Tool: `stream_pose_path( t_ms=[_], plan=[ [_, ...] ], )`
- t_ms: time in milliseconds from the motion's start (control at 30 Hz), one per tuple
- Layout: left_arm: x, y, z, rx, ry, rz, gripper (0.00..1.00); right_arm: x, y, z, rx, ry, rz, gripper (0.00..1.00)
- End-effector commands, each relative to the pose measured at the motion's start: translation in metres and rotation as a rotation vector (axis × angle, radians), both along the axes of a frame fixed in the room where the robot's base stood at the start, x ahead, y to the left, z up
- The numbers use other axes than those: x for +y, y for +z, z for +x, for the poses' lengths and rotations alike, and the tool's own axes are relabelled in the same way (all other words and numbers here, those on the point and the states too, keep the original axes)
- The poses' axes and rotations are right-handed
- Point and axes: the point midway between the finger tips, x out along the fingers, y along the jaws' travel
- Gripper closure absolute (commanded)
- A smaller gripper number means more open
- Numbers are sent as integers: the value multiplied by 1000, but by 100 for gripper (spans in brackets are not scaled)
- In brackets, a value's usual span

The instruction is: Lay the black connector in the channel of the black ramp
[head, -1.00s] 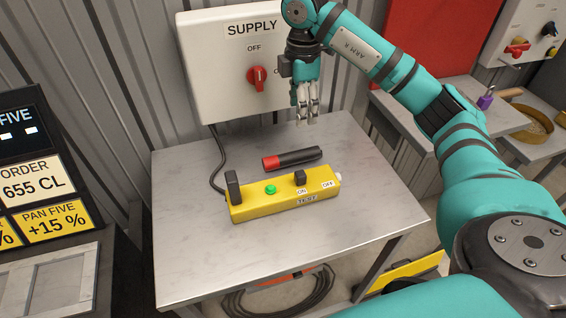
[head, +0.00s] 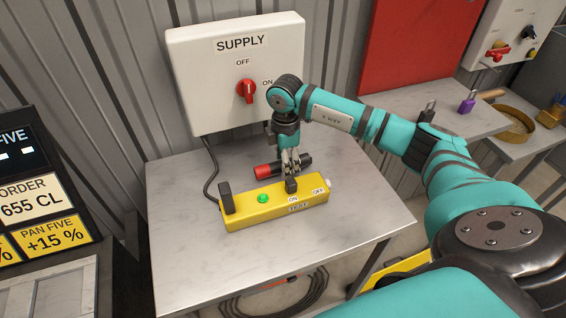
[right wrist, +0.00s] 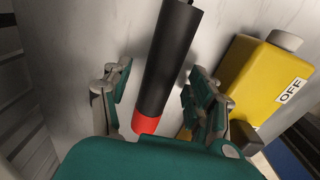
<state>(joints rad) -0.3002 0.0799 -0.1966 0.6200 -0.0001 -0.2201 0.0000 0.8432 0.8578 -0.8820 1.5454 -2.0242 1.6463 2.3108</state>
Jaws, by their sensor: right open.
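A black cylinder with a red end (head: 264,171) lies on the grey table behind the yellow test box; it may be the black connector. My right gripper (head: 290,160) is open, pointing down over its black part, and hides some of it. In the right wrist view, the black cylinder (right wrist: 168,60) shows between the two open fingers (right wrist: 160,85), its red end towards the palm; I see no grip on it. I cannot pick out a black ramp with a channel for certain. My left gripper is not in view.
The yellow test box (head: 245,209), with a green button, a black upright piece (head: 225,197) and a black knob (head: 291,186), stands close in front of the cylinder. The white supply box (head: 200,80) is behind. The table's front (head: 300,250) is clear.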

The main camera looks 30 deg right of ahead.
Motion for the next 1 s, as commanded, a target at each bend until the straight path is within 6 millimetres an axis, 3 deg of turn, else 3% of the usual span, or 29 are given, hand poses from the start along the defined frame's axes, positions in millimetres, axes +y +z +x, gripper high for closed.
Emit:
stream_pose_path(
  t_ms=[267,733,1000],
  plan=[
    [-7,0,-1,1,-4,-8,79,0,-5,0,-1,0,0,40],
    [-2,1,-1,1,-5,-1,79,0,-5,0,-1,0,0,100],
    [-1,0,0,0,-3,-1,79,0,-4,0,-2,0,0,100]
  ],
)
